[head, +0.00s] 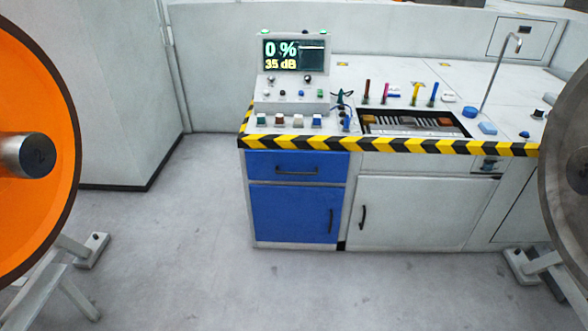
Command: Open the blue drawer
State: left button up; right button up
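The blue drawer (297,165) is the upper blue front in the workbench, under the striped edge at its left end. It has a dark horizontal handle (297,171) and looks shut, flush with the cabinet. Below it is a blue cabinet door (294,214) with a dark vertical handle at its right side, also shut. Neither of my grippers shows in the head view.
The workbench edge has black and yellow stripes (390,146). A console (293,60) and tools stand on top. An orange wheel (40,110) on a stand is at left, a grey wheel (568,150) at right. The grey floor (190,240) before the drawer is clear.

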aim_at(331, 167)
jog(key=i+u, duration=0.3)
jog(key=i, duration=0.65)
